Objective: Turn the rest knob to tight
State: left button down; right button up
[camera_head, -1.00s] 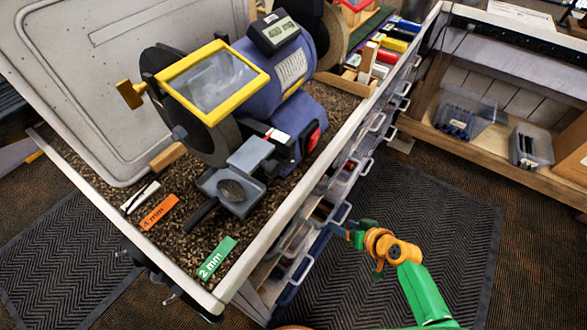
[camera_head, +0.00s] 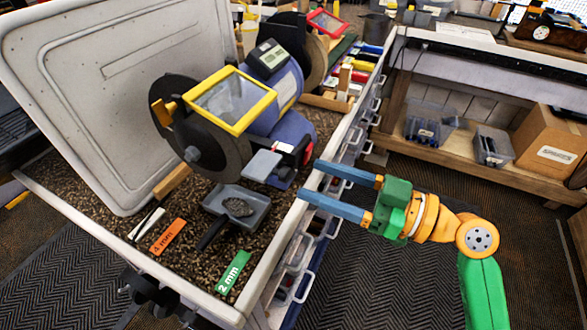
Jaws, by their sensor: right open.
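A blue bench grinder (camera_head: 290,85) with a yellow-framed shield stands on the brown speckled bench top (camera_head: 185,200). Its grey tool rest (camera_head: 262,165) sits in front of the dark wheel (camera_head: 207,145). I cannot clearly make out the rest knob; a small red-and-white part (camera_head: 285,147) shows just behind the rest, and its setting is not readable. My right gripper (camera_head: 310,180) is open and empty. Its two blue fingers point left over the bench's right edge, to the right of the rest and apart from it. My left gripper is not in view.
A grey tray (camera_head: 238,208) with a black handle lies in front of the rest. An orange 4 mm block (camera_head: 167,236) and a green 2 mm block (camera_head: 234,271) lie nearby. The raised white bench rim (camera_head: 275,242) runs below my fingers. A grey panel (camera_head: 120,100) stands at left.

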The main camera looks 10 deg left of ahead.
aim_at(294, 171)
jog(key=x, duration=0.1)
jog(key=p+x, duration=0.1)
jog(key=x, duration=0.1)
jog(key=p+x, duration=0.1)
jog(key=x, duration=0.1)
jog(key=shift+w+r, duration=0.15)
jog(key=shift+w, duration=0.15)
jog(key=shift+w+a+f, duration=0.1)
jog(key=shift+a+f, duration=0.1)
jog(key=shift+a, duration=0.25)
grip_shut()
jog(key=shift+m, duration=0.8)
grip_release()
jog(key=shift+d+f, duration=0.1)
jog(key=shift+d, duration=0.05)
